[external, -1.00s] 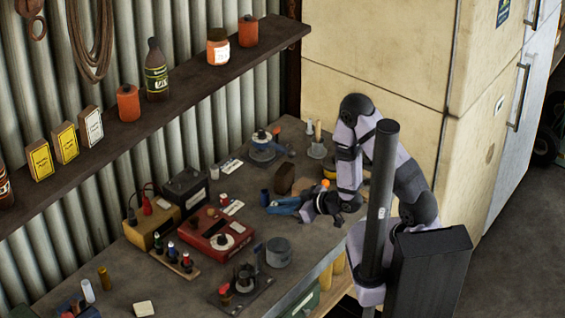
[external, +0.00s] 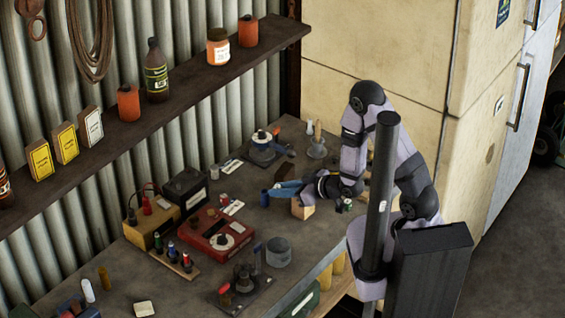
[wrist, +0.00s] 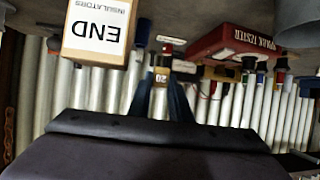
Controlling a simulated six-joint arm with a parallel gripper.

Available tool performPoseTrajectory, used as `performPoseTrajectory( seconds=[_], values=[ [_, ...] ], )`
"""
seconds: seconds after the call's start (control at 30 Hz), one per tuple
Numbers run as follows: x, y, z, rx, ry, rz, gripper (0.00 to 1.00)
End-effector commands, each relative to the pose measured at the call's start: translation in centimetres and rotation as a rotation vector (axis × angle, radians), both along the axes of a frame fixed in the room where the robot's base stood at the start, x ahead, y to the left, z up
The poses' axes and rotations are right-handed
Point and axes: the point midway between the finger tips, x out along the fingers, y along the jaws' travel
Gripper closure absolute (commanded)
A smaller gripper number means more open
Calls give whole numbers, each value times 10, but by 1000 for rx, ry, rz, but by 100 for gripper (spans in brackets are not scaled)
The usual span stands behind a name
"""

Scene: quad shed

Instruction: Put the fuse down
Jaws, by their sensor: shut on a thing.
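My gripper (wrist: 163,90) shows in the wrist view with its two blue fingers shut on the fuse (wrist: 161,75), a small piece with a red end and a yellowish band marked 20. In the external view my gripper (external: 272,193) reaches left, low over the workbench. The fuse is too small to make out surely there. I cannot tell whether it touches the bench.
A tan box marked END INSULATORS (wrist: 97,30) stands close beside my gripper; it also shows in the external view (external: 302,209). Some bench front is clear (external: 190,295).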

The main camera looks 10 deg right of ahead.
Motion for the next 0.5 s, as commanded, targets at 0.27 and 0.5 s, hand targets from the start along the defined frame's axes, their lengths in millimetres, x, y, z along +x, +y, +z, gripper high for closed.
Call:
performPoseTrajectory(
  seconds=[0.27, 0.5],
  values=[
    [52, -43, 8, 1, 1, -251, 100],
    [89, -95, 5, -1, 1, -520, 100]
  ],
)
